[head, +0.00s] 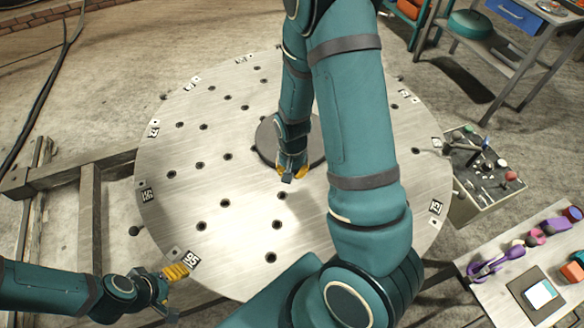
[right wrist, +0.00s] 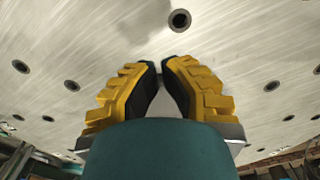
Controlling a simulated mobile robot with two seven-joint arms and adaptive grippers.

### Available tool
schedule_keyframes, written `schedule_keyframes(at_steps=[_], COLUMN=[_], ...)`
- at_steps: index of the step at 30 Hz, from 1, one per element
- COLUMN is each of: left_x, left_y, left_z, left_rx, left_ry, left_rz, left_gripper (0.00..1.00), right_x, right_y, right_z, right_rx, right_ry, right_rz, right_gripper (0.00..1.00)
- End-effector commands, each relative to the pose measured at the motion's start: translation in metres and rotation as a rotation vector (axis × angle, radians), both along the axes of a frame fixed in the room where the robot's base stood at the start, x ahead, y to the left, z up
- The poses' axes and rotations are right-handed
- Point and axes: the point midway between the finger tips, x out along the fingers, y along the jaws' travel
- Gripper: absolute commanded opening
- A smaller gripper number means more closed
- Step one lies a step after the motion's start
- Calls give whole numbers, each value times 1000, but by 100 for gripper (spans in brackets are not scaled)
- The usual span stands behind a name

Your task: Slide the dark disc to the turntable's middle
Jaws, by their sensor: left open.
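The dark disc (head: 266,143) lies flat on the round metal turntable (head: 230,185) in the head view, in its central region. My right forearm and gripper cover part of it. My right gripper (head: 292,178) is at the disc's near side; I cannot tell whether it touches. In the right wrist view its yellow fingers (right wrist: 165,68) come close together at the tips with nothing visible between them. My left gripper (head: 184,288) is open and empty at the turntable's near left edge. The disc is not clearly seen in the right wrist view.
Holes and printed tags mark the turntable top. A workbench (head: 475,45) stands at upper right. Wooden beams (head: 85,170) lie at left.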

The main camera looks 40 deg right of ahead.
Motion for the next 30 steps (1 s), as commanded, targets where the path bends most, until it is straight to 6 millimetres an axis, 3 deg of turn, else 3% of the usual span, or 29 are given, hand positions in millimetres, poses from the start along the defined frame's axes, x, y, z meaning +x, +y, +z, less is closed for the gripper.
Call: schedule_keyframes(at_steps=[13,21,30], left_x=[-7,-8,-8], left_y=[-1,-1,-1], left_z=[-24,-24,-24], left_rx=[-3,-4,-4], left_ry=[15,18,19], left_rz=[-12,-14,-15], left_gripper=[64,64,64], right_x=[-1,27,32], right_y=[0,-21,-25], right_z=[-90,-85,-84], right_rx=[1,1,1], right_ry=[4,-2,-1], right_rz=[-1,-1,1], right_gripper=[0,0,0])
